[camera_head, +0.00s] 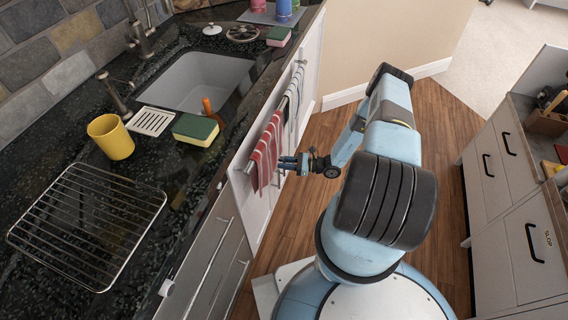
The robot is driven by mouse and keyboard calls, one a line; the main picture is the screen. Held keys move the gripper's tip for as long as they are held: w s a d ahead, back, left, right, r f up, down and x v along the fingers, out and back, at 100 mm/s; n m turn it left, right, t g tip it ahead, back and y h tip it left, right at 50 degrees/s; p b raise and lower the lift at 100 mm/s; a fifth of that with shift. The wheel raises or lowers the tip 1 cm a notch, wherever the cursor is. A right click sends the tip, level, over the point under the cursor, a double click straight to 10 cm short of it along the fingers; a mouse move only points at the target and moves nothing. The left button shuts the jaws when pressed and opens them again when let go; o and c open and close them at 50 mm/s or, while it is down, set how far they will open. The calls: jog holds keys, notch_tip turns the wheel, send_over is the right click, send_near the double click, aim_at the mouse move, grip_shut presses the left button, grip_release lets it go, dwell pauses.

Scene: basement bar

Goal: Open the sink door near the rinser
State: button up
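The sink door (262,204) is a white cabinet front below the counter, in the middle of the view. It appears shut. A horizontal bar (254,153) runs along its top, and a red striped towel (267,150) hangs over it and hides part of the front. My gripper (285,163) points left at the lower edge of this towel, close to the door front; whether it touches is unclear. The gap between its fingers is too small to make out. A white slotted plate (151,121), possibly the rinser, lies on the counter beside the sink (197,82).
A grey appliance front (212,262) with long handles stands at lower left. The counter holds a wire rack (88,222), yellow cup (111,137) and sponge (195,130). White drawers (512,205) stand right of my arm. Wooden floor (432,120) lies between.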

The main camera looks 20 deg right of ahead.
grip_shut()
dwell(0.3)
dwell(0.3)
